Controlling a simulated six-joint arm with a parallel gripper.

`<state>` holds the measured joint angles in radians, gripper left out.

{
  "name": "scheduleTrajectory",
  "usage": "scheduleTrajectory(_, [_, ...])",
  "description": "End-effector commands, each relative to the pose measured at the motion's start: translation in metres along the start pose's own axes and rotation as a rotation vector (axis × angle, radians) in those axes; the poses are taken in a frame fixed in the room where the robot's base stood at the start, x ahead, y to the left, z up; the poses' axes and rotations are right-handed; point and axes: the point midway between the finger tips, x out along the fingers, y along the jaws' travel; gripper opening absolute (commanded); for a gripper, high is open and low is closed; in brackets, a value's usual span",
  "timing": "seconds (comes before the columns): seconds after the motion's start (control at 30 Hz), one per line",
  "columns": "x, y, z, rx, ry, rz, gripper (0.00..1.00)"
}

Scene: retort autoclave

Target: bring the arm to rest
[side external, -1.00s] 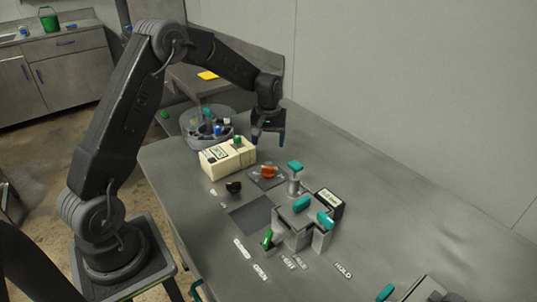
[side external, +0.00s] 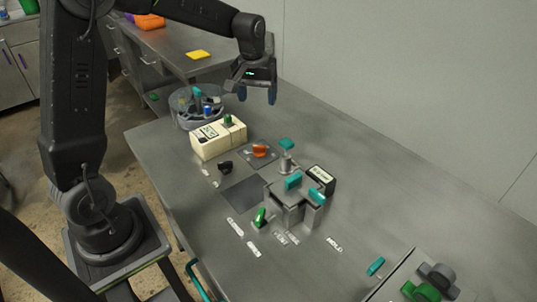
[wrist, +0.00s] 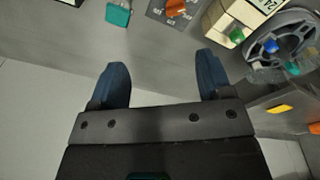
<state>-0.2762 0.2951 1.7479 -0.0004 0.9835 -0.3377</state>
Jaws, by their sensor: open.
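My gripper (side external: 256,94) hangs in the air above the back part of the steel table (side external: 160,150), with its two blue fingers apart and nothing between them. In the wrist view the gripper (wrist: 162,70) also shows open and empty, with bare table and grey surface beyond the fingers. My arm is bent, with its upper part reaching over the table.
Below are a cream box with a display (side external: 216,140), a round grey container (side external: 196,108) holding small items, and an orange knob (side external: 260,151) on a plate. A fixture with teal knobs (side external: 293,181) stands nearer. The table's right side is largely clear.

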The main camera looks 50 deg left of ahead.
Motion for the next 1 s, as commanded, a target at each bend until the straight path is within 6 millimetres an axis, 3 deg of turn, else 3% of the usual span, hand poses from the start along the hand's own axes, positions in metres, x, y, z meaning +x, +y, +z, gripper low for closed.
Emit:
scheduleTrajectory(0.03, [-0.020, 0.004, 0.019, 0.046, 0.030, 0.013, 0.72])
scheduleTrajectory(0.1, [-0.041, 0.006, 0.043, 0.107, 0.065, 0.029, 0.72])
scheduleTrajectory(0.3, [-0.083, 0.003, 0.117, 0.278, 0.164, 0.071, 0.72])
scheduleTrajectory(0.43, [-0.097, -0.005, 0.165, 0.388, 0.230, 0.097, 0.72])
scheduleTrajectory(0.6, [-0.100, -0.019, 0.216, 0.511, 0.305, 0.126, 0.72])
scheduleTrajectory(0.8, [-0.096, -0.029, 0.246, 0.588, 0.353, 0.144, 0.72])
scheduleTrajectory(1.0, [-0.094, -0.031, 0.250, 0.602, 0.360, 0.146, 0.72])
